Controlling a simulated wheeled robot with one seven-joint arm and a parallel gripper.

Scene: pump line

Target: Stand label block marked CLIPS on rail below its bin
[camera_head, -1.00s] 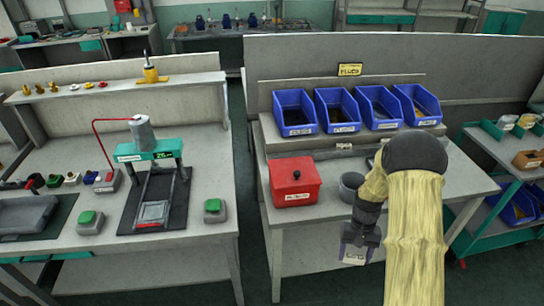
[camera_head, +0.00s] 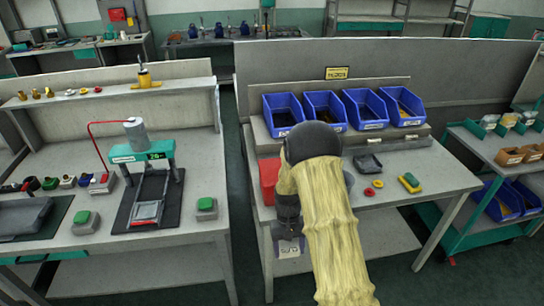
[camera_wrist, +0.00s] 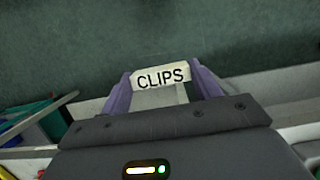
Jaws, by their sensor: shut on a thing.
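The white label block (camera_wrist: 161,77) marked CLIPS is between the fingertips of my gripper (camera_wrist: 160,84) in the wrist view, its lettering upright and readable. In the head view my gripper (camera_head: 289,238) hangs in front of the bench's front edge, with the block (camera_head: 289,251) at its lower end. Several blue bins (camera_head: 370,110) stand in a row on a raised shelf at the back of the bench.
A teal cart (camera_head: 470,215) stands right; another bench (camera_head: 205,237) stands left.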

